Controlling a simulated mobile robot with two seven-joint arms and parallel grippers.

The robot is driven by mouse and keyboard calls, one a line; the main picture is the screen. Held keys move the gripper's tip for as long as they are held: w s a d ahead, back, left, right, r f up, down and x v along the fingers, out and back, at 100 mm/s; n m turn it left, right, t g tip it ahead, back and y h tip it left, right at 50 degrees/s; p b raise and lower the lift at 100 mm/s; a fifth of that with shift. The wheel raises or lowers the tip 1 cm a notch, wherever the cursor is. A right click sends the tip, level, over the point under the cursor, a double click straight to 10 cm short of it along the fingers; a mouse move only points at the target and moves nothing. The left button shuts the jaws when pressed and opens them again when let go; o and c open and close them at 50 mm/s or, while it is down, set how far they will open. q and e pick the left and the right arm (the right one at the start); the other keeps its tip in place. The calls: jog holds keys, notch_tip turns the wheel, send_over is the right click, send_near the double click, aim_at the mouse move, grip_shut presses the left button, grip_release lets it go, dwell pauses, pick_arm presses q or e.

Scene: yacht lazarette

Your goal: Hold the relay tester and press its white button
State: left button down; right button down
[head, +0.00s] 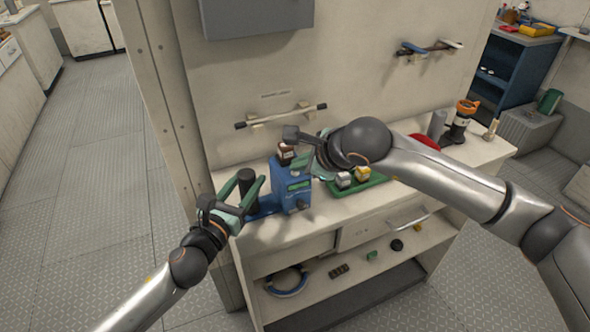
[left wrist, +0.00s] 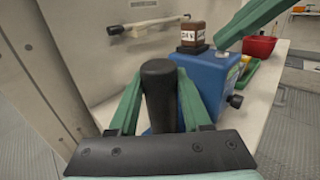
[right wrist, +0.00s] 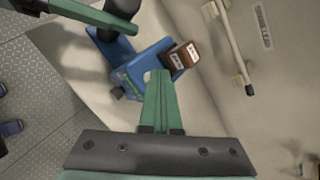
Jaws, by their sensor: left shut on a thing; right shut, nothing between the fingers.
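The relay tester (head: 291,187) is a blue box on the counter, with an upright black handle (left wrist: 159,95) at its left side and a brown block (head: 286,151) on top. My left gripper (head: 247,186) is shut around the black handle. My right gripper (head: 304,160) is shut and empty, its fingertips at the top of the box beside the brown block. In the right wrist view the white button (right wrist: 147,76) shows on the blue box, right beside the closed green fingertips (right wrist: 158,74). I cannot tell whether they touch it. In the head view the button is hidden.
A green tray (head: 374,181) with small relays stands right of the tester, partly behind my right arm. A red bin (left wrist: 259,47) is farther right. A wall rail (head: 281,117) runs behind the tester. A lower shelf (head: 318,290) holds a blue coil and small parts.

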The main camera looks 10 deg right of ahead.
aim_at(300, 176)
jog(key=shift+r, duration=0.8)
jog(key=shift+r, duration=2.5)
pick_arm(q)
jog(key=shift+c, duration=1.4)
grip_release()
